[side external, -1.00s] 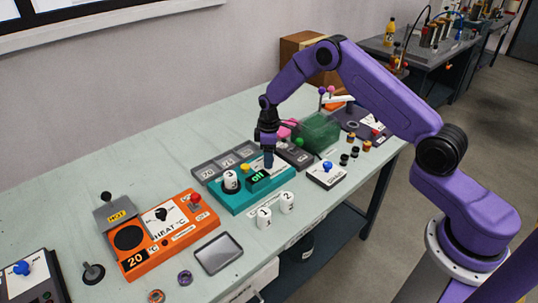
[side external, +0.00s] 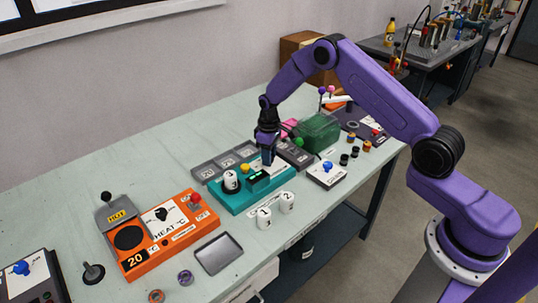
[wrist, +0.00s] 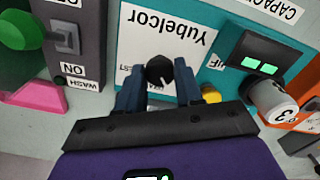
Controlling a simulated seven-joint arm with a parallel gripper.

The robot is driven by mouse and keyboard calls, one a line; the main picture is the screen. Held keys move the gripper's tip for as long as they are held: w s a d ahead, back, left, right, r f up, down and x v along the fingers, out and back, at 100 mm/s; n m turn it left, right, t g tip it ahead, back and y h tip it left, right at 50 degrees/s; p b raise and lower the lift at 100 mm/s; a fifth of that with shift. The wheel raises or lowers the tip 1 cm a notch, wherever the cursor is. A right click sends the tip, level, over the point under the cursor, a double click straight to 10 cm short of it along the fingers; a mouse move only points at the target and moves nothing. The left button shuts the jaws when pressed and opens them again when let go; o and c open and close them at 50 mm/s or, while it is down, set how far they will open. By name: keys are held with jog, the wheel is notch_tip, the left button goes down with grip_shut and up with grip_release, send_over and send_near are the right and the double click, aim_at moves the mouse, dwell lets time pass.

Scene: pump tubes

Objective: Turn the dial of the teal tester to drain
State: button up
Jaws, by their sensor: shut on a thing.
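The teal tester (side external: 240,203) sits mid-bench, with a white tube marked 3 (side external: 231,181) upright in its left end. In the wrist view the tester (wrist: 213,38) appears upside down, with a white plate reading "Yubelcor". Its black dial (wrist: 159,68) has a light pointer mark. My gripper (wrist: 160,78) is shut on this dial, one finger on each side. The fingers hide part of the plate's lettering, so I cannot read the setting. The small screen (wrist: 260,64) shows two green blocks. In the side view my gripper (side external: 267,158) covers the dial.
A yellow button (wrist: 211,94) sits beside the dial. Tubes 1 (side external: 264,219) and 2 (side external: 287,202) stand in front of the tester. An orange heater (side external: 165,235) is to the left. A grey switch box (side external: 291,153) and green box (side external: 318,132) stand behind right.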

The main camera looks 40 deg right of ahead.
jog(key=m, duration=0.3)
jog(key=shift+m, duration=2.4)
jog(key=o, duration=1)
jog(key=shift+o, duration=0.2)
jog(key=shift+r, duration=0.1)
notch_tip(320, 180, up, 17)
jog(key=shift+r, duration=0.2)
